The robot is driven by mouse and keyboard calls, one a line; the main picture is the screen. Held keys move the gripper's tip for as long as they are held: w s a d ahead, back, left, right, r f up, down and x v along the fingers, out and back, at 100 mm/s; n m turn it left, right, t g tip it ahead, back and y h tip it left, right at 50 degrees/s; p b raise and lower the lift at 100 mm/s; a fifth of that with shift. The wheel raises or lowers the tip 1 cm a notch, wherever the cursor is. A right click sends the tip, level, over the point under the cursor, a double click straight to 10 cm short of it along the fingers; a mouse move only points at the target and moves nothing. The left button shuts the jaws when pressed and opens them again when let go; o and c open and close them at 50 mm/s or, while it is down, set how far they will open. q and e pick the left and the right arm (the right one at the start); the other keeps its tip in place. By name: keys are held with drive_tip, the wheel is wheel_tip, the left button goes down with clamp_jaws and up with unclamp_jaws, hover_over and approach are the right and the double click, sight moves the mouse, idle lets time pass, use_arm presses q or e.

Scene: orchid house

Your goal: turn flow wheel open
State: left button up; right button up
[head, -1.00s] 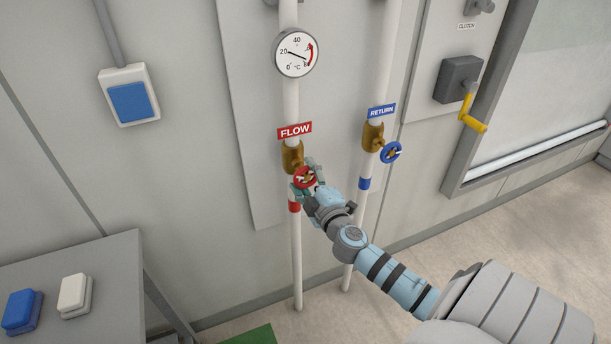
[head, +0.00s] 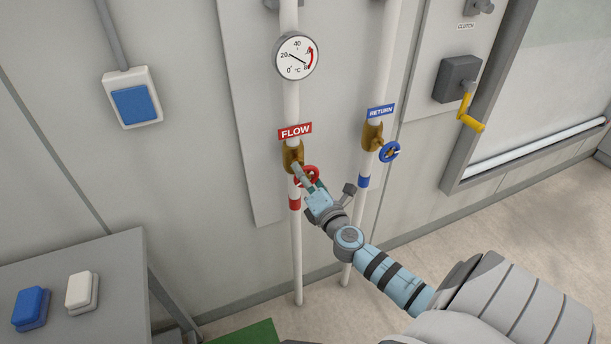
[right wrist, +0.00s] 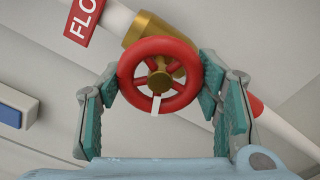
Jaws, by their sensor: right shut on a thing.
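The red flow wheel (head: 313,172) sits on a brass valve (head: 292,157) on the left white pipe, under the red FLOW label (head: 295,131). My right gripper (head: 310,181) is at the wheel. In the right wrist view the red wheel (right wrist: 130,75) lies between the teal-padded fingers of the gripper (right wrist: 160,85), which is shut on its rim from both sides. A white mark on the wheel points toward the palm in that view. My left gripper is out of view.
A blue return wheel (head: 389,152) is on the pipe close to the right. Farther right is a grey box (head: 458,79) with a yellow crank (head: 470,122). A grey bench (head: 110,262) with blue and white blocks stands at the left.

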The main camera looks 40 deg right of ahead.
drive_tip(key=n+p, duration=0.1)
drive_tip(key=n, duration=0.6)
drive_tip(key=shift+f+p, duration=0.1)
drive_tip(key=shift+p, duration=0.2)
drive_tip(key=n, duration=0.3)
drive_tip(key=shift+n+p, duration=0.4)
drive_tip(key=n+p, duration=0.1)
drive_tip(key=n, duration=0.3)
drive_tip(key=shift+d+n, duration=0.1)
drive_tip(key=shift+n, duration=0.2)
drive_tip(key=n+p, duration=0.1)
drive_tip(key=n, duration=0.3)
drive_tip(key=shift+s+n, duration=0.1)
drive_tip(key=shift+n, duration=0.2)
drive_tip(key=n+p, duration=0.1)
drive_tip(key=n, duration=0.2)
drive_tip(key=shift+n, duration=0.3)
drive_tip(key=n+p, duration=0.1)
drive_tip(key=n, duration=0.2)
drive_tip(key=shift+n, duration=0.3)
drive_tip(key=shift+n+p, duration=0.5)
drive_tip(key=shift+n, duration=1.4)
drive_tip(key=shift+d, duration=0.1)
